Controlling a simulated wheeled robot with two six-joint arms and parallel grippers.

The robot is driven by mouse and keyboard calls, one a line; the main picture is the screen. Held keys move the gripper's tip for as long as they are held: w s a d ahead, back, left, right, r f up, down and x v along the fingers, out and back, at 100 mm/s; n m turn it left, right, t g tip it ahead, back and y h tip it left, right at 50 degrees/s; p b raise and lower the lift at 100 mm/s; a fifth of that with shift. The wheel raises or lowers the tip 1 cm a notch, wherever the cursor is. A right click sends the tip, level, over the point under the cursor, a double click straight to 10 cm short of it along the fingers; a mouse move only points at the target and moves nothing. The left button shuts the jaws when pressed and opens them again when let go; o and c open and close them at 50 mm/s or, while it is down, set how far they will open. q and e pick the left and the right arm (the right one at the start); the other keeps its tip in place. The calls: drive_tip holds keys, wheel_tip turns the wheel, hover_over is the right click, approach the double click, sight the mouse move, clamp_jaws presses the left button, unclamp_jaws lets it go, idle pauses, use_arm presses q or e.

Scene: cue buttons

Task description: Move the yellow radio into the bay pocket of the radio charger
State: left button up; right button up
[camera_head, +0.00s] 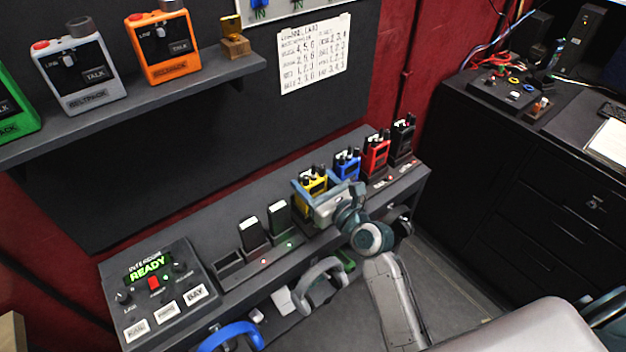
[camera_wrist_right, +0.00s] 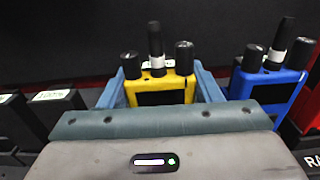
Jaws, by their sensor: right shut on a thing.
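The yellow radio (camera_head: 312,180) stands upright in the charger row, with its knobs and antenna on top. My right gripper (camera_head: 326,192) is shut on it, with a blue finger on each side. The right wrist view shows the yellow radio (camera_wrist_right: 160,88) between the two fingers, its lower part hidden by my gripper. I cannot tell whether its base is still seated. The radio charger (camera_head: 217,283) is a long dark ledge with an empty-looking pocket (camera_head: 229,262) at the left. I cannot read which pocket is marked bay. My left gripper is not in view.
A blue radio (camera_head: 347,162) stands close right of the yellow one, then a red radio (camera_head: 376,154) and a black radio (camera_head: 403,136). Two dark upright units (camera_head: 251,234) (camera_head: 278,217) stand left. An intercom box (camera_head: 160,290) reads READY. Headsets hang below the ledge.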

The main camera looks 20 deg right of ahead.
drive_tip(key=o, duration=1.2)
drive_tip(key=shift+c, duration=0.2)
drive_tip(key=shift+s+d+f, duration=0.1)
drive_tip(key=shift+s, duration=0.2)
drive_tip(key=b+v, duration=0.1)
drive_tip(key=v, duration=0.9)
drive_tip(key=shift+s, duration=0.1)
